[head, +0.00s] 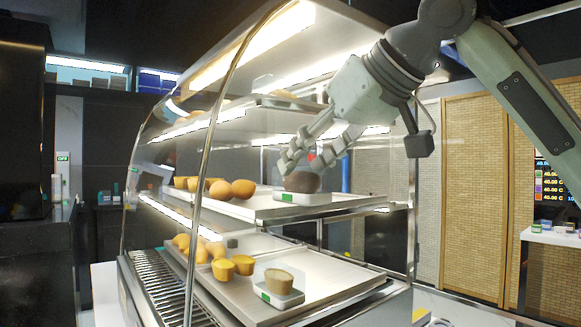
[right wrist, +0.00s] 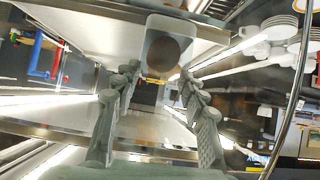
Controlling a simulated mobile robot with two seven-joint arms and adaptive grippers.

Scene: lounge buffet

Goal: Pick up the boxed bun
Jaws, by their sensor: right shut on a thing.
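The boxed bun (head: 302,183) is a dark brown round bun on a white base with a green label, in a clear cover. It is at the right part of the middle shelf (head: 255,209) of the glass display case. My right gripper (head: 308,158) reaches in from the upper right, fingers pointing down-left, and is shut on the box. In the right wrist view the box (right wrist: 170,47) shows between the fingertips (right wrist: 161,74). Whether its base touches the shelf is hard to tell. My left gripper is not in view.
A second box with a tan item (head: 279,281) stands on the lower shelf (head: 325,283), near yellow cups (head: 222,268). Round brown buns (head: 243,188) sit left on the middle shelf. The top shelf (head: 280,103) is close above the fingers. A curved metal frame (head: 206,150) edges the case.

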